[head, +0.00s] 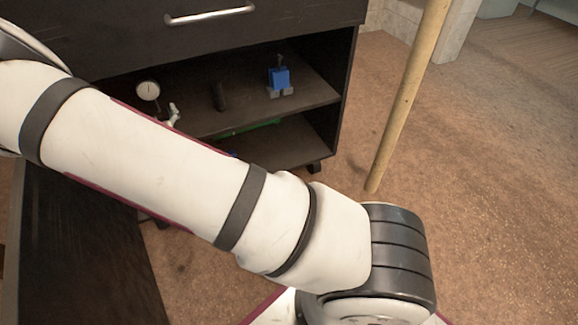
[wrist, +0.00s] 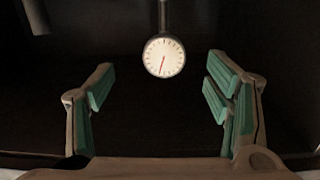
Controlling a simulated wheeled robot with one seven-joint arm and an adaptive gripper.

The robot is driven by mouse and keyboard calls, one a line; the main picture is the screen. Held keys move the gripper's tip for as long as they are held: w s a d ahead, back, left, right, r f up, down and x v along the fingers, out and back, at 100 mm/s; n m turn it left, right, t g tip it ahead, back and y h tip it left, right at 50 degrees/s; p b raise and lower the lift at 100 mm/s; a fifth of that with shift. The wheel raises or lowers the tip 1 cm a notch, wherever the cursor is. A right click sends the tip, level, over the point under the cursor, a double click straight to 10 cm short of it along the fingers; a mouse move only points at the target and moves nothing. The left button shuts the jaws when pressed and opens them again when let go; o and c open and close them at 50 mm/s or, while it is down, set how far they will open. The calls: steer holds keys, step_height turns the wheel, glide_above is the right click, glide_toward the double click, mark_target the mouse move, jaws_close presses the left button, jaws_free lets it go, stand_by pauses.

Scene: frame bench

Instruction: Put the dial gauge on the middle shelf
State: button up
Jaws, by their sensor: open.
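The dial gauge (head: 148,90) has a round white face and sits at the left of the cabinet's open shelf (head: 225,117) in the head view. In the wrist view the dial gauge (wrist: 164,57) shows its white face with a red needle and a dark stem running upward in the picture. My gripper (wrist: 160,88) is open, its two green-padded fingers apart on either side. The gauge is between their lines but farther off, beyond the fingertips, and not touched.
A drawer with a metal handle (head: 209,15) is above. A green item (head: 255,130) lies below. A wooden pole (head: 408,95) stands right of the cabinet.

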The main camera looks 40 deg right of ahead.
steer(key=s+a+r+g+y, duration=0.1)
steer(key=s+r+g+y, duration=0.4)
steer(key=s, duration=0.6)
steer(key=s+a+r+g+y, duration=0.1)
steer(key=s+r+g+y, duration=0.1)
steer(key=s+r+g, duration=0.5)
steer(key=s+d+r+n+g, duration=0.1)
steer(key=s, duration=1)
steer(key=s+d+r+n+g+h, duration=0.1)
steer(key=s+d+r, duration=0.1)
steer(key=s, duration=1)
steer(key=s+d+r+n+g, duration=0.1)
steer(key=s+d+r+g, duration=0.1)
steer(key=s, duration=1)
steer(key=shift+d+r+n, duration=0.15)
steer(key=shift+r+n, duration=0.1)
steer(key=shift+n, duration=0.05)
steer(key=shift+r, duration=0.1)
